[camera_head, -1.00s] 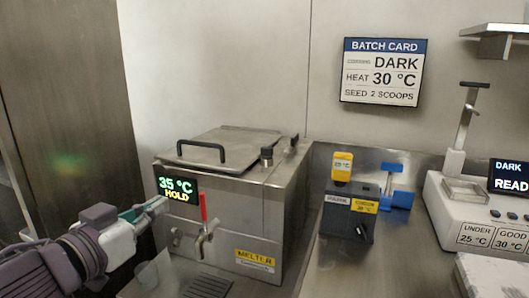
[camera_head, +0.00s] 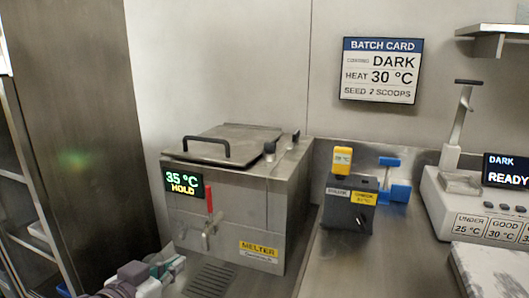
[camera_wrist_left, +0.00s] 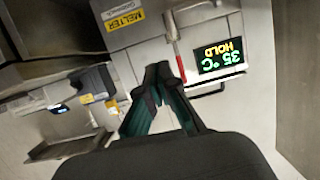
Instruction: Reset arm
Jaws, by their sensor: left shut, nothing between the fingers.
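My left gripper (camera_head: 172,268) is low at the left in the head view, in front of the melter and below its tap. In the left wrist view its dark green fingers (camera_wrist_left: 158,72) meet at the tips, with nothing between them. The steel melter (camera_head: 235,208) has a lid with a black handle, a red tap lever (camera_head: 210,199) and a display (camera_head: 184,184) reading 35 °C HOLD. The melter also shows upside down in the left wrist view (camera_wrist_left: 140,58). My right gripper is not in view.
A dark box (camera_head: 347,210) with a yellow device on top and a blue holder (camera_head: 400,193) stand right of the melter. Farther right is a white machine (camera_head: 440,205) with a READY display. A batch card (camera_head: 381,70) hangs behind. Bare steel counter (camera_head: 335,265) lies between them.

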